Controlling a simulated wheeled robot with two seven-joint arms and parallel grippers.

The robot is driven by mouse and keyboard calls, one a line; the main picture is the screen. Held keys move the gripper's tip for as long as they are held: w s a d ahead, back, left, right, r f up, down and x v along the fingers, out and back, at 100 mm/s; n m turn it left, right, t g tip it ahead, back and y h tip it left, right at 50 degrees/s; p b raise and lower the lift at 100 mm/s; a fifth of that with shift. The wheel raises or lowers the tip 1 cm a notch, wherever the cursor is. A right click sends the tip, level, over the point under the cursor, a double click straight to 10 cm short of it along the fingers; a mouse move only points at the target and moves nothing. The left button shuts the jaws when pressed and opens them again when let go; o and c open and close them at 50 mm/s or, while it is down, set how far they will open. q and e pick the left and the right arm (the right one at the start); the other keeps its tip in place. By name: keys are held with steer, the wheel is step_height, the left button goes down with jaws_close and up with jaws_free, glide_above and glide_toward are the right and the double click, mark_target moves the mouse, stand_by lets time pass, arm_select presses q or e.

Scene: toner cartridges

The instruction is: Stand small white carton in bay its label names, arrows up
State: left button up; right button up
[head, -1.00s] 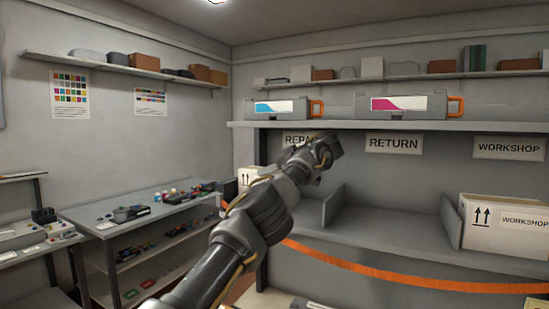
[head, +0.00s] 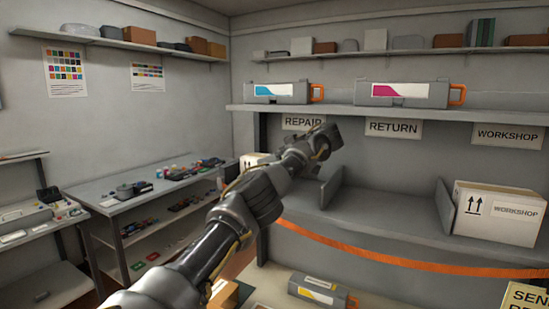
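A white carton (head: 480,217) with two up arrows and a WORKSHOP label stands upright in the bay under the WORKSHOP sign (head: 508,137), at the right. Another white carton (head: 253,159) with arrows stands at the left end of the bay shelf, under the REPAIR sign (head: 304,122); my arm hides most of it and its label cannot be read. My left gripper (head: 329,134) is raised in front of the shelf, near the REPAIR sign; its fingers are too unclear to tell open from shut. My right gripper is out of view.
The middle bay (head: 385,205), under the RETURN sign (head: 393,128), is empty between grey dividers. An orange strip (head: 390,262) runs below the shelf. A grey cartridge (head: 320,290) lies low in front. A lettered box or sign (head: 525,297) is cut off at lower right.

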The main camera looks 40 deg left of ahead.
arm_select(q)
steer(key=shift+r, duration=0.25)
steer(key=shift+w+d, duration=0.15)
steer(key=shift+d, duration=0.15)
steer(key=v, duration=0.6)
steer(key=shift+d+r, duration=0.25)
steer(key=shift+d, duration=0.05)
steer(key=shift+w, duration=0.1)
